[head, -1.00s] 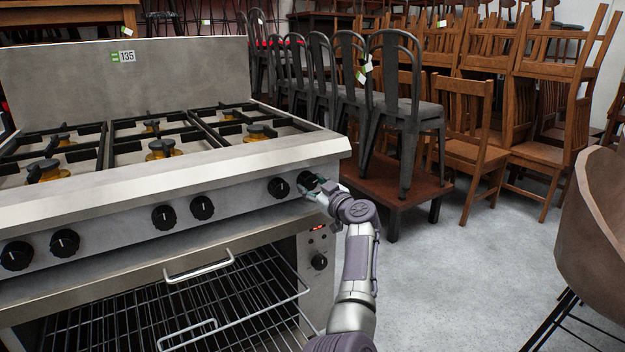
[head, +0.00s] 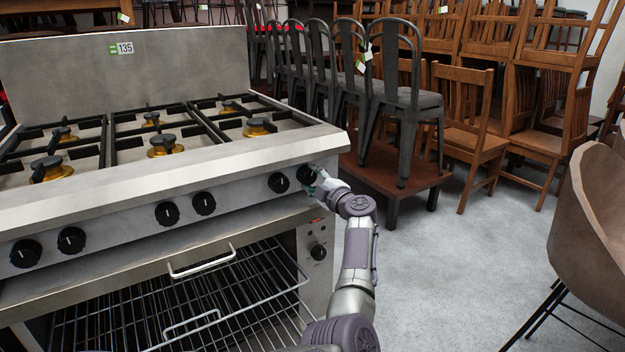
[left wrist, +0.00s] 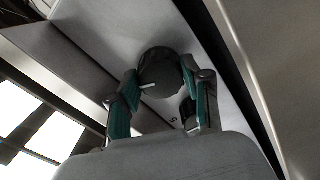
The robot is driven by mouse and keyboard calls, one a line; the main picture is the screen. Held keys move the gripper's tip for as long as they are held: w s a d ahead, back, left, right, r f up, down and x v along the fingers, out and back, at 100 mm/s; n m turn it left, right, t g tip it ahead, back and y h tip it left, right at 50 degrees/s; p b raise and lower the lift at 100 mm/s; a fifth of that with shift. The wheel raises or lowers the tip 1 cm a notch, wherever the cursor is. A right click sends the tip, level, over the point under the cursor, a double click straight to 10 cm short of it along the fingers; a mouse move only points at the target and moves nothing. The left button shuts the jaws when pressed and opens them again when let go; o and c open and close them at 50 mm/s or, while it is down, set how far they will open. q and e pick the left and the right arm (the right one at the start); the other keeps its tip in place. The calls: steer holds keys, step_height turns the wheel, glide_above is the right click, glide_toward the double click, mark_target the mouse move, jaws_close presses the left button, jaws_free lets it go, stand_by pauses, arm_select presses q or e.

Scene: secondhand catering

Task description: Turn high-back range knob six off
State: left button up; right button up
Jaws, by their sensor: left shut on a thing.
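The high-back range (head: 150,75) stands on the left with a row of black knobs along its front panel. The rightmost knob (head: 306,175), at the panel's right end, is knob six. My left gripper (head: 318,181) is at this knob, partly covering it. In the left wrist view the knob (left wrist: 162,76) is round and black with a white pointer mark, and my left gripper (left wrist: 160,78) has one teal-padded finger on each side of it, shut on it. The neighbouring knob (head: 279,182) is just left. My right gripper is not in view.
The open oven with wire racks (head: 215,300) is below the panel, with a smaller knob (head: 318,252) at its right. Metal chairs (head: 400,90) stand on a low brown platform (head: 375,175) behind. A brown chair (head: 590,215) is at right. Floor between is clear.

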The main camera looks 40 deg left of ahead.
arm_select(q)
steer(key=shift+f+n+b, duration=0.1)
steer(key=shift+n+b, duration=0.35)
steer(key=shift+n, duration=1.75)
steer(key=o, duration=1.2)
steer(key=shift+c, duration=0.2)
steer(key=shift+d, duration=0.1)
steer(key=v, duration=0.7)
steer(key=shift+d, duration=0.25)
steer(key=shift+s, duration=0.1)
